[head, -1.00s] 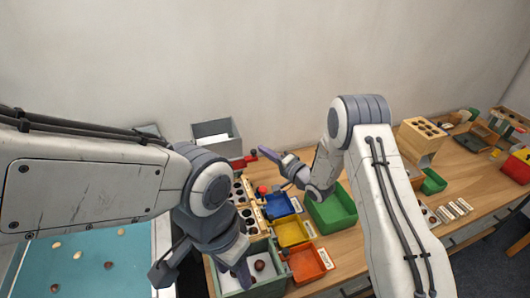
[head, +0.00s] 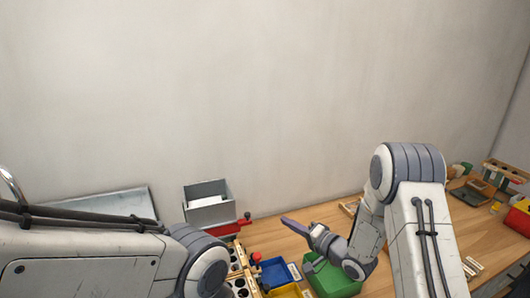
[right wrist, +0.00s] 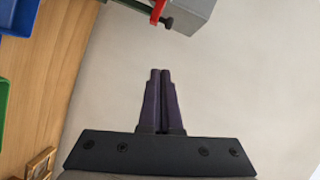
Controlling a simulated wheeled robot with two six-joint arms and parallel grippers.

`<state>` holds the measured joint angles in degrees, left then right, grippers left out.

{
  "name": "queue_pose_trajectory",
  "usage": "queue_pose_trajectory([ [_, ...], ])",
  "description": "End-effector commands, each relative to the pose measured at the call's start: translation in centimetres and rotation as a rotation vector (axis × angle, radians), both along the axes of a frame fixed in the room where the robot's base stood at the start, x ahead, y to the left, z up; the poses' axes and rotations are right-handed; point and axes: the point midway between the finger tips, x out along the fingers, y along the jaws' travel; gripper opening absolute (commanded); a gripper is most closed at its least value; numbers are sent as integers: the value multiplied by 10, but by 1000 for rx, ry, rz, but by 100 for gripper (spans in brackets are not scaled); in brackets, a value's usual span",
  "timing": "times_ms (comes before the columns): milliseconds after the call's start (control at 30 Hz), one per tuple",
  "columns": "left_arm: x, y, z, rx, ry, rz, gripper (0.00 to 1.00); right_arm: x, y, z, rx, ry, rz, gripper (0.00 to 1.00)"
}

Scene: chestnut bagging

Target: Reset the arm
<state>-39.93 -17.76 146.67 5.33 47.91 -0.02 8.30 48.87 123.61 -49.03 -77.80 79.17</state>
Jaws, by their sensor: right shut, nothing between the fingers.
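My right gripper (head: 290,222) points left above the wooden table (head: 415,262) in the head view. In the right wrist view its two dark fingers (right wrist: 160,73) are pressed together with nothing between them, against a plain wall. My left arm (head: 90,262) enters at the lower left of the head view. Its gripper is below the picture edge and out of sight.
A green bin (head: 330,279) lies below my right wrist, with a blue bin (head: 274,271) and a yellow bin (head: 284,291) to its left. Wooden trays (head: 478,192) are at the far right.

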Motion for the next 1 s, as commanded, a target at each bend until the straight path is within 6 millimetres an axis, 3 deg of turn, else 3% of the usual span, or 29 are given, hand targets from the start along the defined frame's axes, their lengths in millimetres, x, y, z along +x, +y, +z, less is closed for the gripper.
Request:
queue_pose_trajectory([
  [167,0,0,0,0,0,0,50,-4,32,15,-385,-2,5,0],
  [267,0,0,0,0,0,0,50,-21,44,22,-623,24,24,0],
  [367,0,0,0,0,0,0,50,-52,52,30,-834,69,74,0],
  [567,0,0,0,0,0,0,50,-150,59,45,-1161,190,288,0],
  [800,0,0,0,0,0,0,50,-296,55,59,-1358,310,722,0],
  [900,0,0,0,0,0,0,50,-339,50,64,-1381,331,873,0],
  [1000,0,0,0,0,0,0,50,-363,46,67,-1387,342,964,0],
])
